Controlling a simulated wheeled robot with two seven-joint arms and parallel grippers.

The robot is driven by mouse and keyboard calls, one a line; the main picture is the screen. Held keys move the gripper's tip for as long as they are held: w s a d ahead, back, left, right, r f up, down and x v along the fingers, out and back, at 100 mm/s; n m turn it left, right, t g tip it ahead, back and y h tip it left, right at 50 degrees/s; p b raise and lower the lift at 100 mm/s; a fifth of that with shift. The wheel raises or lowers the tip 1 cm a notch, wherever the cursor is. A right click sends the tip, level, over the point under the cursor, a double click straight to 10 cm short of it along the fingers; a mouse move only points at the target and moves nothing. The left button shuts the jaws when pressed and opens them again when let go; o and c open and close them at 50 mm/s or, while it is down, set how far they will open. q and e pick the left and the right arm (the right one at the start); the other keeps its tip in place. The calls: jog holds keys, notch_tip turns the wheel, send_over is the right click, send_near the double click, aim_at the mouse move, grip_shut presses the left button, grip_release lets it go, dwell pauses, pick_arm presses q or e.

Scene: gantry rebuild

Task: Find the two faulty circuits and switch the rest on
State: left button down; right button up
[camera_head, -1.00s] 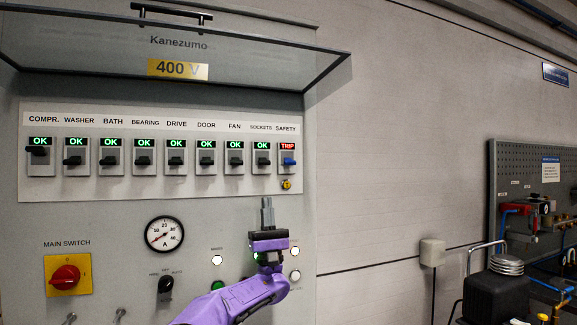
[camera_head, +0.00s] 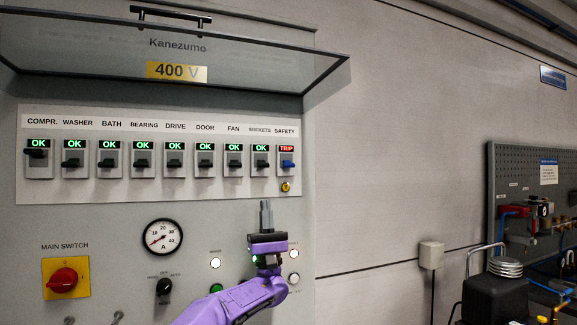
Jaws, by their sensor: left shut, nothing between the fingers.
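A row of breaker switches sits on the panel (camera_head: 150,198). The COMPR. (camera_head: 37,154), WASHER (camera_head: 73,162), BATH (camera_head: 109,161), BEARING (camera_head: 143,162), DRIVE (camera_head: 174,161), DOOR (camera_head: 205,160), FAN (camera_head: 234,162) and SOCKETS (camera_head: 262,163) switches have black levers and green OK displays. The COMPR. lever sits higher than the others. The SAFETY switch (camera_head: 287,163) has a blue lever and a red TRIP display. A yellow button (camera_head: 286,187) is below it. My left gripper (camera_head: 266,204) is shut and empty, pointing up below SOCKETS, apart from the switches. My right gripper is not in view.
The hinged cover (camera_head: 100,45) is raised above the switches. Below them are an ammeter (camera_head: 163,237), a black selector (camera_head: 164,290), a red main switch (camera_head: 64,281) and white lamps (camera_head: 215,263). A black machine (camera_head: 495,300) stands at right.

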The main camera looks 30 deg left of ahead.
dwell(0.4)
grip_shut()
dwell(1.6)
